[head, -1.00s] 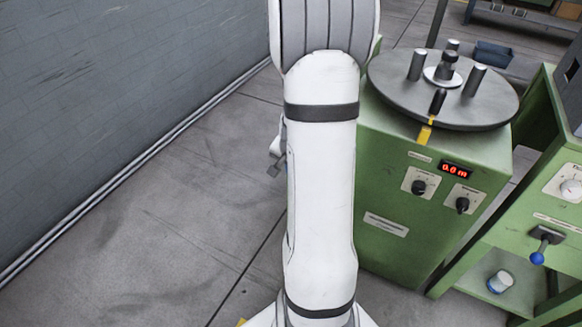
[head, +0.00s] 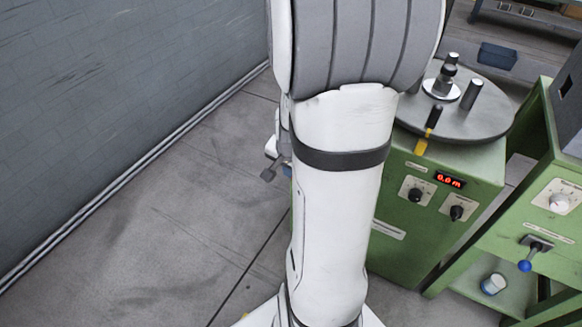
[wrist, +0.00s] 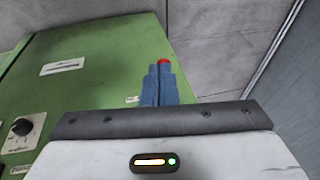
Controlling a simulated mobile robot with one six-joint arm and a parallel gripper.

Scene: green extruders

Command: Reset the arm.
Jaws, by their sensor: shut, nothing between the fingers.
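My white arm stands upright through the middle of the head view, its wide grey-ribbed section at the top. In the wrist view my gripper (wrist: 162,68) shows as two blue-grey fingers pressed together, shut and empty. A small red spot shows at the fingertips; I cannot tell what it belongs to. The fingers point past the side of a green cabinet (wrist: 95,55), over grey floor. In the head view a small grey part juts out left of the arm, but the gripper itself cannot be made out there.
The green machine (head: 425,215) with a round grey turntable (head: 480,125) and a red display stands right of my arm, partly hidden by it. Another green machine (head: 555,195) with a blue-knobbed lever is farther right. A grey wall (head: 120,90) runs along the left. Floor between is clear.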

